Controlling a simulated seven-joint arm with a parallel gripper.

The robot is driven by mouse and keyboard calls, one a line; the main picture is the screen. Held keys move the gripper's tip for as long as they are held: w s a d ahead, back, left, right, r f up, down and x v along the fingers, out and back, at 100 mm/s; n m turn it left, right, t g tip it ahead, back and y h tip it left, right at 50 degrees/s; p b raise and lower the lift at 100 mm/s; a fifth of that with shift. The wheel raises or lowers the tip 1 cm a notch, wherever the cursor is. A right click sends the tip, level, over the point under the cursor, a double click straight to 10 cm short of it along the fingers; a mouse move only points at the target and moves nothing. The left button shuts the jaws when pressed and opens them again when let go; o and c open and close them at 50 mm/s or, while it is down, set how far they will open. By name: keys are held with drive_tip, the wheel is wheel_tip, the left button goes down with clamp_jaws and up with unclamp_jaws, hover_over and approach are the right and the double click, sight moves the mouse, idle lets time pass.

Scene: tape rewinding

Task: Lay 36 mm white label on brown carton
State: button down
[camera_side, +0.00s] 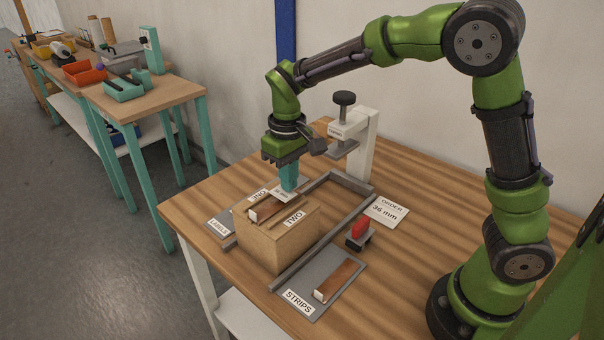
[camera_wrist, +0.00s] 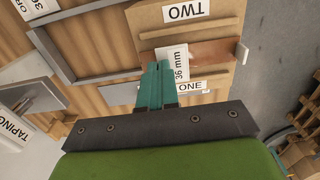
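The brown carton (camera_side: 268,245) stands on the bench with flaps marked ONE and TWO. A brown strip (camera_side: 266,208) with a white end lies along its top; it also shows in the wrist view (camera_wrist: 215,52). The white label (camera_wrist: 180,64) printed 36 mm is at my gripper's fingertips, over the strip's end near my gripper. It shows small in the side view (camera_side: 281,191). My gripper (camera_side: 289,186) points down at the carton top, its teal fingers (camera_wrist: 157,68) close together on the label's edge. I cannot tell whether the label touches the strip.
A grey frame (camera_side: 318,242) borders the carton. A white press (camera_side: 352,135) stands behind. The order card (camera_side: 387,211) reads 36 mm. A red-handled tool (camera_side: 360,231) and the STRIPS mat (camera_side: 318,302) with a brown strip lie in front. The LABELS mat (camera_side: 221,217) is left.

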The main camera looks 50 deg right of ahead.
drive_tip(key=shift+f, duration=0.8)
drive_tip(key=c, duration=1.8)
unclamp_jaws()
drive_tip(key=shift+c, duration=0.2)
drive_tip(key=o, duration=0.5)
drive_tip(key=shift+o, duration=0.6)
drive_tip(key=shift+o, duration=0.7)
drive_tip(key=shift+r, duration=3.55)
